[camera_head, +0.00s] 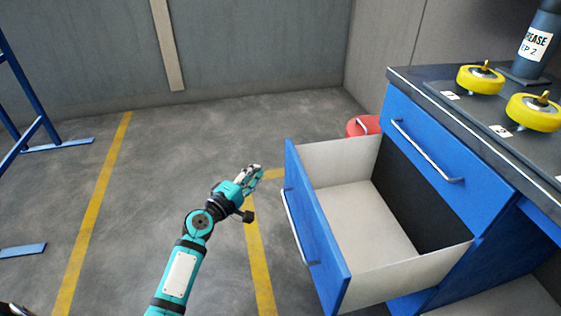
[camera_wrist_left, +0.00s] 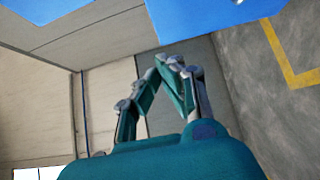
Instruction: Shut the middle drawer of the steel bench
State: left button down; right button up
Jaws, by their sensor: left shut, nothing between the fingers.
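The middle drawer (camera_head: 316,236) of the steel bench (camera_head: 443,113) has a blue front and pale inner walls. In the head view it is pulled far out, and its inside looks empty. Its bar handle (camera_head: 293,228) is on the front, facing left. My left gripper (camera_head: 256,172) is shut and empty, to the left of the drawer front and apart from it. In the left wrist view the fingers (camera_wrist_left: 172,64) come together, with a blue surface (camera_wrist_left: 205,18) beyond them at the top. My right gripper is not in view.
A shut upper drawer (camera_head: 440,152) is above the open one. A red round object (camera_head: 362,126) is behind the drawer. The floor to the left is clear up to a blue frame (camera_head: 35,110).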

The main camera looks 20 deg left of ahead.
pick_arm(q)
send_near(290, 149)
jog(key=w+a, duration=0.2)
jog(key=a, duration=0.1)
jog(key=shift+w+d+f, duration=0.15)
jog(key=shift+w+d, duration=1.45)
jog(key=shift+d, duration=0.25)
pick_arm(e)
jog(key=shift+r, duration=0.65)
pick_arm(q)
jog(key=shift+d, duration=0.1)
